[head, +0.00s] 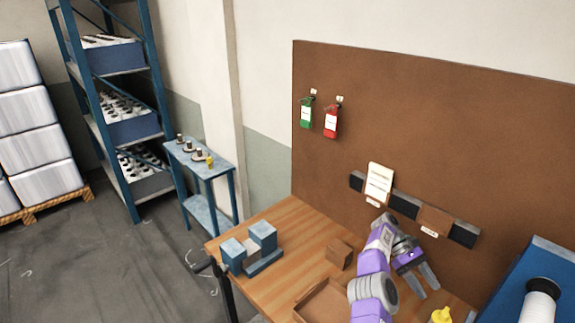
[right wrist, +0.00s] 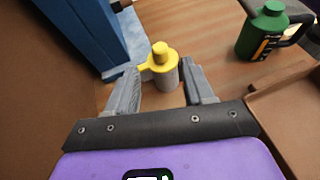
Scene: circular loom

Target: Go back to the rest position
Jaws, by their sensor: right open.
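My right gripper (head: 426,284) is above the wooden table, in front of the brown pegboard, with its fingers pointing down and to the right. In the right wrist view its two grey fingers (right wrist: 160,70) are spread apart with nothing held between them. A yellow-capped bottle (right wrist: 165,72) shows beyond the fingers, and its yellow top (head: 441,315) is at the lower edge of the head view, apart from the gripper. My left gripper is not in view.
A brown tray (head: 304,308), a brown block (head: 339,253) and a blue-grey fixture (head: 263,262) are on the table. A blue machine (head: 555,262) stands at the right. A green bottle (right wrist: 262,32) shows in the wrist view. Tags hang on the brown board (head: 430,120).

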